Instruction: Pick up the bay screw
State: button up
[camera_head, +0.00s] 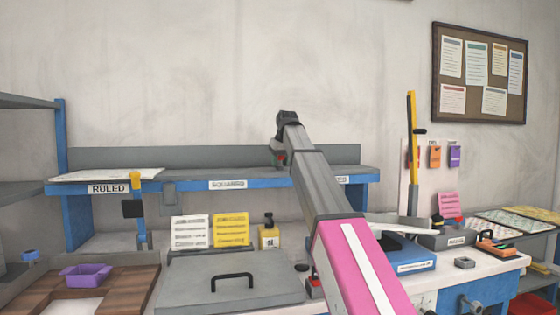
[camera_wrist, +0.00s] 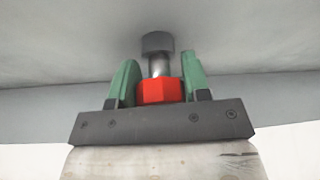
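The bay screw (camera_wrist: 160,90) has a red six-sided part, a grey shaft and a round grey end. In the wrist view it sits between the two green fingers of my gripper (camera_wrist: 160,82). Both fingers lie close against the sides of the red part, and no clear gap shows. In the head view my gripper (camera_head: 278,157) is at the raised blue-edged shelf, near its back. Only a small patch of red and green shows there, and my arm covers part of the area. I cannot tell whether the screw touches the shelf.
The blue-edged shelf (camera_head: 200,185) stands above the bench, with a RULED label at left. A grey lidded box (camera_head: 230,292), a small bottle (camera_head: 269,237) and a purple tray (camera_head: 87,275) are below. A yellow upright tool (camera_head: 411,140) stands at right.

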jog(key=shift+c, duration=1)
jog(key=shift+r, duration=0.1)
jog(key=shift+r, duration=0.55)
notch_tip(320, 180, up, 3)
jog(key=shift+w+f, duration=0.1)
jog(key=shift+f, duration=0.1)
jog(key=s+a+r, duration=0.8)
jog(key=r, duration=0.4)
jog(key=shift+a, duration=0.3)
